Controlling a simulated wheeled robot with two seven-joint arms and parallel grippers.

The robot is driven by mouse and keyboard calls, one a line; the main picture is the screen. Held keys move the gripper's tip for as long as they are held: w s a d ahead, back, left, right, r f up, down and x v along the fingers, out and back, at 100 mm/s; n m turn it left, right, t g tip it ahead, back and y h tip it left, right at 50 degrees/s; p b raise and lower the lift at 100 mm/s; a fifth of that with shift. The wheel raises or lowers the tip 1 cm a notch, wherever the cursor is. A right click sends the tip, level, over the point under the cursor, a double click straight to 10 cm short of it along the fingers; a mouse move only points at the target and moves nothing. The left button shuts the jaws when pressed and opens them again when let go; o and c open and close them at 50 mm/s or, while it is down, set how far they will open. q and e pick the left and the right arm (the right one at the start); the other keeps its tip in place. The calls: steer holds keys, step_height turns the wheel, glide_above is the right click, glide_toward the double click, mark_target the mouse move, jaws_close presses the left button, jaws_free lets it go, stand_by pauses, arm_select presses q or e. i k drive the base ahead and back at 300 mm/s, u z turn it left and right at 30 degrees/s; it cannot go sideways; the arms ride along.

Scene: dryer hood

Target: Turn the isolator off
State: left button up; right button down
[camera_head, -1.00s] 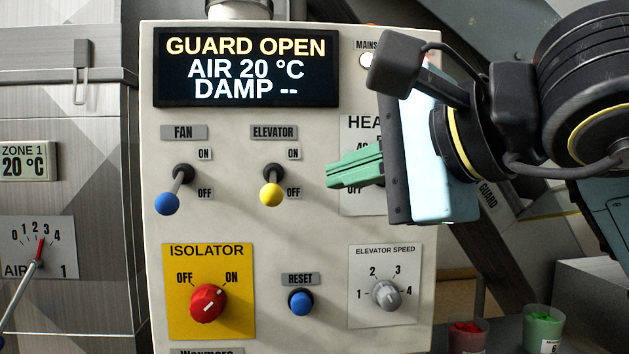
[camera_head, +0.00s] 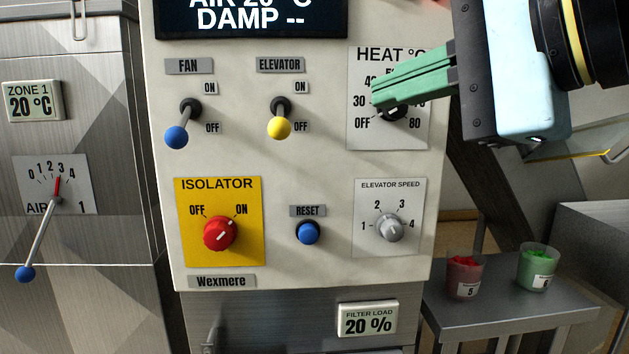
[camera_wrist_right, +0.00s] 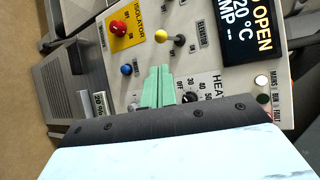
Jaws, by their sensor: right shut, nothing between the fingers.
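The isolator is a red rotary knob (camera_head: 220,233) on a yellow plate (camera_head: 190,258) at the lower left of the control panel. Its white mark points up and right, toward ON. In the right wrist view the red knob (camera_wrist_right: 118,28) shows at the upper left, beyond the fingertips. My right gripper (camera_head: 376,95) has green fingers that are shut and empty. It is in front of the heat dial, up and right of the isolator, and hides part of that dial. It also shows in the right wrist view (camera_wrist_right: 158,72). My left gripper is not in view.
The panel also carries the fan switch (camera_head: 177,137), elevator switch (camera_head: 279,128), blue reset button (camera_head: 308,233) and elevator speed knob (camera_head: 390,228). Both switch levers hang down at OFF. Two cups, red (camera_head: 464,278) and green (camera_head: 538,268), stand on a side table.

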mark_target(220, 232)
steer(key=k, duration=0.95)
